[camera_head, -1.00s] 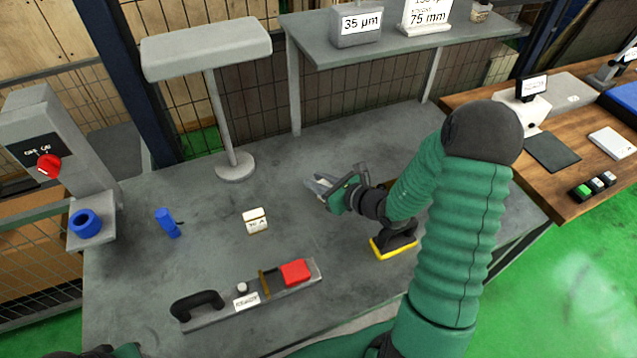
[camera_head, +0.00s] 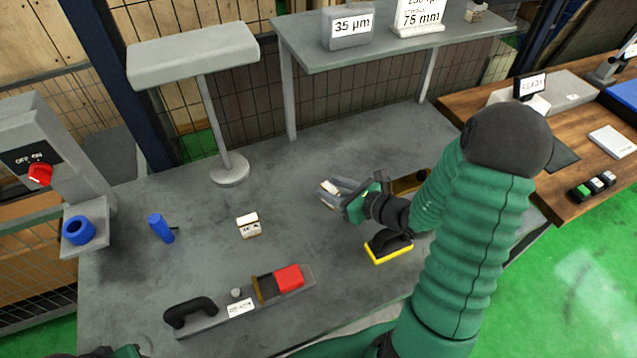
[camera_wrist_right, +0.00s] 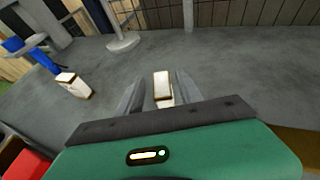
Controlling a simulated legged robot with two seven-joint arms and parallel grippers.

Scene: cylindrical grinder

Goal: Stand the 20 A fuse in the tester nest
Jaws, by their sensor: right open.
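A small white block fuse (camera_head: 328,188) stands at the fingertips of my right gripper (camera_head: 342,192) on the grey bench. In the right wrist view the same fuse (camera_wrist_right: 163,86) is between the two spread fingers, with a gap at its sides. Its rating cannot be read. A second white fuse (camera_head: 248,226) stands to the left, its label too small to read surely; it also shows in the wrist view (camera_wrist_right: 72,84). A grey fixture (camera_head: 210,318) with a black handle, label and red block (camera_head: 289,277) lies in front and may be the tester.
A blue cylinder (camera_head: 161,228) and a blue ring (camera_head: 79,230) on the switch machine (camera_head: 50,150) are at left. A lamp-like stand (camera_head: 229,168) and raised shelf (camera_head: 390,40) are behind.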

